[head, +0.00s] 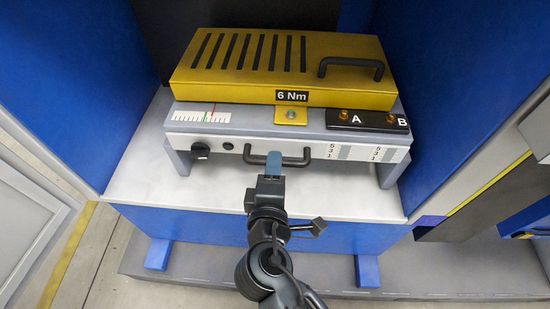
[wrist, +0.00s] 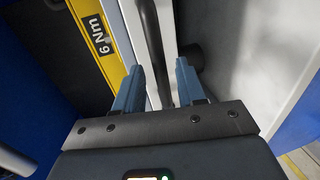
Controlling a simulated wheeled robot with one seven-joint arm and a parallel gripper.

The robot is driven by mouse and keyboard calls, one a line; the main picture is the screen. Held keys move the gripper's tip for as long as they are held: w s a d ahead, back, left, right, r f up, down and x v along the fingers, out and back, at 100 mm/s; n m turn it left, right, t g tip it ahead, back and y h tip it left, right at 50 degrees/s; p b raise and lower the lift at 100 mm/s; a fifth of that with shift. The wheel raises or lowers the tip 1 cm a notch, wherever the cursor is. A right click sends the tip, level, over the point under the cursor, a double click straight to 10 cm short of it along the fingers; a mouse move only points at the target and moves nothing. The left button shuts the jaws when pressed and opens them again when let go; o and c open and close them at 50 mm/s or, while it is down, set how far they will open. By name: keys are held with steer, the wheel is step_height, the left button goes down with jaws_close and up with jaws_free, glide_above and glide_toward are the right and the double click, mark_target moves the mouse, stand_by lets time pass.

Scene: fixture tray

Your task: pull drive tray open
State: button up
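The drive tray is the unit's white front panel (head: 225,147), with a black bar handle (head: 297,160) at its middle. The panel sits close under the grey housing top, with no clear gap showing. My gripper (head: 274,163) is at the handle, its blue fingers in front of the panel. In the wrist view, the dark handle bar (wrist: 153,45) runs between the two fingertips of my gripper (wrist: 160,72). Small gaps show beside the bar, so the fingers look open around it. The fingers partly hide the handle in the head view.
A yellow cover (head: 225,80) with slots, a black handle and a "6 Nm" label (head: 292,97) lies on top. A black block (head: 368,121) marked A and B is at right. A black knob (head: 200,150) is left on the panel. Blue walls flank the unit; the white bench is clear in front.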

steer(key=shift+x, duration=1.35)
steer(key=shift+c, duration=0.3)
jaws_close()
